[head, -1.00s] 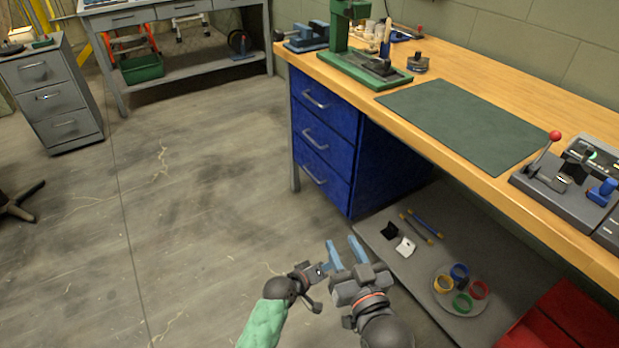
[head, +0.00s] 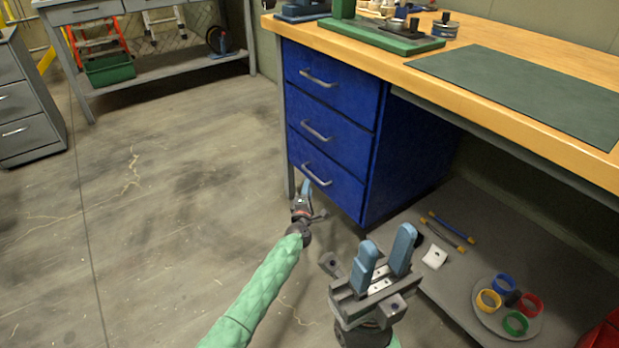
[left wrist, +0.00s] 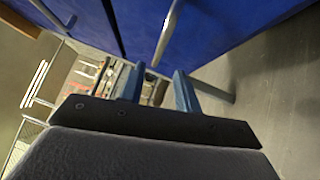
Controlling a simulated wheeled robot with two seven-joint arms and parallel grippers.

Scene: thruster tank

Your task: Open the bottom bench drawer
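The blue bench drawer unit has three stacked drawers, and the bottom drawer (head: 335,193) looks shut, flush with the others. Its silver bar handle (head: 317,174) runs across its front; a large handle bar (left wrist: 168,30) also shows in the left wrist view, just ahead of the fingers. My left gripper (head: 305,187) is just below and beside the left end of the bottom handle. In the left wrist view its two blue fingers (left wrist: 158,86) are apart with nothing held between them. My right gripper (head: 384,252) is open and empty, in front of the lower shelf.
The wooden bench top (head: 480,105) overhangs the drawers. A grey lower shelf (head: 450,290) at right holds a plate (head: 500,325) with coloured rings, a white piece (head: 435,258) and two thin rods. The floor (head: 160,220) left of the drawers is clear.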

